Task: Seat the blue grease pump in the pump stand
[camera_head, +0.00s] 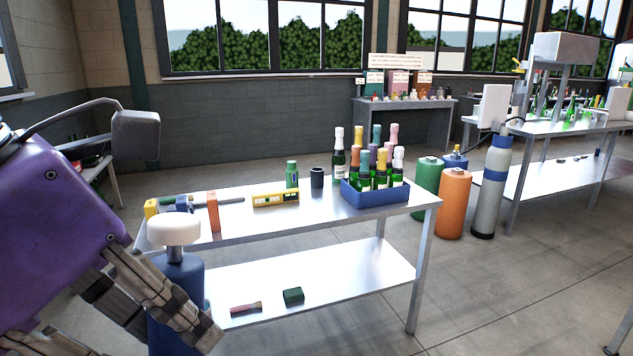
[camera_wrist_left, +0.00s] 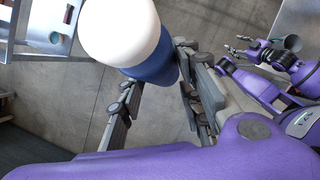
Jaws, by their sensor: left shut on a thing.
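The blue grease pump (camera_head: 178,275) has a white domed top (camera_head: 174,232) and stands roughly upright at the lower left of the head view, in front of the table. My left gripper (camera_head: 192,325) is shut on its body. The fingers hide part of the blue side, and its lower end is cut off. In the left wrist view the pump (camera_wrist_left: 157,66) shows at the top between the fingers. My right gripper (camera_wrist_left: 240,50) shows small at the right of the left wrist view; its jaw state is unclear. I cannot make out a pump stand.
A metal table (camera_head: 270,222) with a lower shelf (camera_head: 350,268) bears a blue bottle crate (camera_head: 372,200), a dark cup (camera_head: 317,182), a green bottle-like item (camera_head: 292,175) and a yellow level (camera_head: 276,199). Gas cylinders (camera_head: 453,203) stand behind its right end. Open floor lies at right.

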